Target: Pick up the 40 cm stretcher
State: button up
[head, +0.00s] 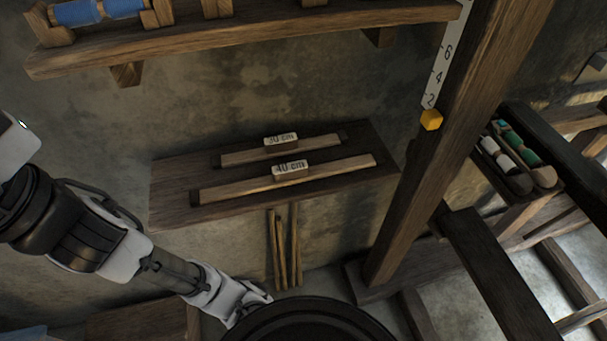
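The 40 cm stretcher (340,168) is a long, light wooden bar with dark ends in the head view. It lies at a slant on the dark wall shelf (170,205), along the front side. A small block (290,170) labelled "40 cm" sits at its middle. A shorter bar (240,158) lies behind it, with a label block (281,140) that seems to read "30 cm". My arm is at the lower left, apart from both bars. I cannot make out my gripper's fingers.
A thick upright post (440,150) with a yellow block (431,120) and a number scale (442,62) stands right of the shelf. Another shelf (240,30) is above. Thin sticks (283,245) hang below. A tray of spools (517,155) is at the right.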

aim_at(286, 175)
jog(key=z, duration=1.2)
jog(key=k+j+z, duration=0.25)
jog(key=k+z, duration=0.2)
jog(key=k+j, duration=0.1)
jog(key=k, duration=0.6)
